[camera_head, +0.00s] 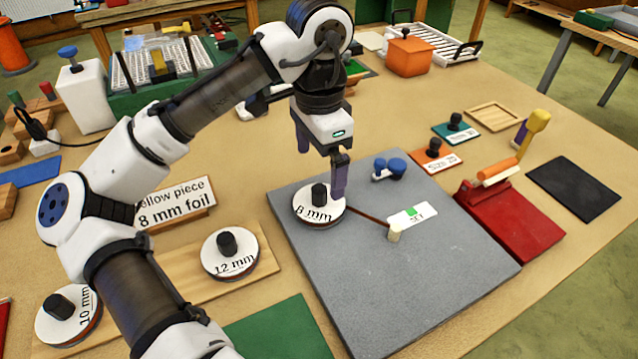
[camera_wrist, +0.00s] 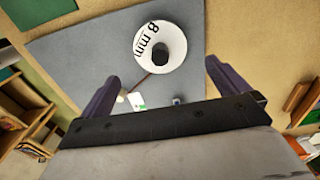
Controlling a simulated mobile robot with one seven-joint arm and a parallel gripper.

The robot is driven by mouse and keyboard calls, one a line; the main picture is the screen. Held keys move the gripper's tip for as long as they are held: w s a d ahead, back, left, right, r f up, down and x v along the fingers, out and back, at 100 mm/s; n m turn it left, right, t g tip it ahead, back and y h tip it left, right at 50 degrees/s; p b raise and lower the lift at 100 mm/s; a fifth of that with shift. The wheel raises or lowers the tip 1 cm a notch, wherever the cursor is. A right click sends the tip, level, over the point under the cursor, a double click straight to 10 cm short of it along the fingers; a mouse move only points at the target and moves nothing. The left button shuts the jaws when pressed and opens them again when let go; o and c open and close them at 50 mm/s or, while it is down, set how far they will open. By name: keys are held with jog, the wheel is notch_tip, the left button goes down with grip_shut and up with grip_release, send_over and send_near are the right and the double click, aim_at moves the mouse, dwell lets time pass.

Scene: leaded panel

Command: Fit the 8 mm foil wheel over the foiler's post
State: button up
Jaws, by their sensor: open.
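The 8 mm foil wheel (camera_head: 307,211) is a white disc with a black knob and a dark rim. It lies flat at the far left part of a grey board (camera_head: 400,290), and also shows in the wrist view (camera_wrist: 176,62). A copper-brown strip (camera_head: 368,215) runs from its edge to a short pale peg (camera_head: 395,233). No foiler post shows under the wheel; that spot is hidden by the disc. My gripper (camera_head: 321,168) is open and empty, fingers pointing down, above the wheel. In the head view one finger overlaps the disc's far right edge; contact cannot be told.
The 12 mm wheel (camera_head: 243,262) and 10 mm wheel (camera_head: 58,328) rest on a wooden board at left. Blue knobs (camera_head: 390,167) and a white card with a green mark (camera_head: 420,215) are on the grey board. A red block (camera_head: 510,220) stands at right. The board's front is clear.

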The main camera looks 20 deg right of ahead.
aim_at(319, 189)
notch_tip(319, 189, up, 5)
jog(key=shift+r, duration=0.1)
dwell(0.7)
